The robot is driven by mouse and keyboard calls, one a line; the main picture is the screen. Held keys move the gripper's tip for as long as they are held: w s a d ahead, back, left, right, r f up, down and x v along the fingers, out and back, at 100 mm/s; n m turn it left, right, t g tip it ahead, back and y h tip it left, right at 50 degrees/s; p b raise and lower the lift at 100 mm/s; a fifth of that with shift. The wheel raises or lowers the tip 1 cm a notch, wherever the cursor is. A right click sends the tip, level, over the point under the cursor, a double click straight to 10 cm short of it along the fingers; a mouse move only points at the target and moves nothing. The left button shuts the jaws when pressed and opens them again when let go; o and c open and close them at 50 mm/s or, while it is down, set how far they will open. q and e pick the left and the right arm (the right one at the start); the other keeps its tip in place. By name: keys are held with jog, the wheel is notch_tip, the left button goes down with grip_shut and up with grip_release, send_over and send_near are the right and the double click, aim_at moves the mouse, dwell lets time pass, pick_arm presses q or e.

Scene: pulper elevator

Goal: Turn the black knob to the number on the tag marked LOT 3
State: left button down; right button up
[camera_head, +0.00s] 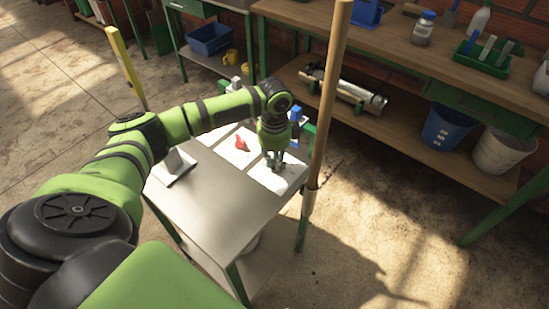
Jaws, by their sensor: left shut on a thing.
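My left gripper (276,164) reaches down over the right white panel (262,184) on the small metal-topped table (225,207). Its dark fingers are shut on what appears to be the black knob, which they almost wholly hide. A red part (242,145) stands on the white panel to the left. A small tilted white plate (175,165) stands at the table's left side; no writing on it can be read from here. I cannot make out a tag marked LOT 3 or the knob's setting. My right gripper is not in view.
A wooden post (328,100) rises close to the table's right edge. A blue object (296,113) is behind the gripper. A yellow post (125,65) stands at the back left. A workbench (385,38) with bottles and a green tray (488,54) runs along the wall.

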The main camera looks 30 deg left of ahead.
pick_arm(q)
jog(key=n+p, duration=0.2)
jog(key=p, duration=0.1)
jog(key=n+p, duration=0.1)
jog(key=p, duration=0.2)
jog(key=n+p, duration=0.2)
jog(key=p, duration=0.1)
jog(key=shift+s+d+r+n, duration=0.1)
jog(key=shift+d+r+n, duration=0.1)
jog(key=shift+r+n, duration=0.1)
jog(key=shift+f+n+p, duration=0.2)
jog(key=shift+n+p, duration=0.9)
jog(key=shift+p, duration=0.1)
jog(key=c, duration=1.2)
grip_release()
notch_tip(320, 180, up, 12)
